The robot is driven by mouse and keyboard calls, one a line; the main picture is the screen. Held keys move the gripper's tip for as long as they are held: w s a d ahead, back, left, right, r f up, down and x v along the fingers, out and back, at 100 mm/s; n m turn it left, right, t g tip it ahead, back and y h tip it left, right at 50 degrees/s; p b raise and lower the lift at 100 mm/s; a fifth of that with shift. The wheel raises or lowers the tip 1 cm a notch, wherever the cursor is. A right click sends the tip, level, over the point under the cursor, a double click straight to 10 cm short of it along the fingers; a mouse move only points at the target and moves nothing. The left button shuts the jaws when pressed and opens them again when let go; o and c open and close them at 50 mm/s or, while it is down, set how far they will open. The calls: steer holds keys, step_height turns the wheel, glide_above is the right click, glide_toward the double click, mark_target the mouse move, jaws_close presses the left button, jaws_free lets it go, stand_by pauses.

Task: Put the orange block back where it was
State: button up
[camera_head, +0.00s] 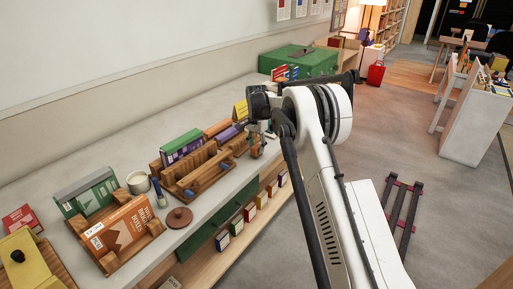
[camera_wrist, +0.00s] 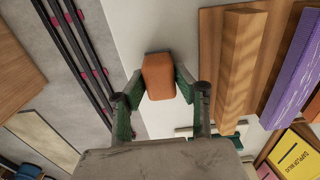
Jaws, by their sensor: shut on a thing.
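The orange block (camera_wrist: 158,76) sits between the two green-padded fingers of my gripper (camera_wrist: 158,88) in the wrist view. The fingers are shut on its sides. In the head view my gripper (camera_head: 257,143) is at the front edge of the long counter (camera_head: 120,175), just right of the wooden racks. The block is too small and hidden there to make out clearly. In the wrist view a wooden rack (camera_wrist: 236,70) with a raised bar lies to the right of the block, apart from it.
A purple piece (camera_wrist: 298,72) and a yellow box (camera_wrist: 296,158) lie farther right in the wrist view. In the head view, a green box (camera_head: 300,60) stands at the far end of the counter. A mug (camera_head: 138,182) and a brown round lid (camera_head: 179,217) stand nearer.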

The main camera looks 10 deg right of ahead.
steer(key=shift+f, duration=0.15)
steer(key=o, duration=1.1)
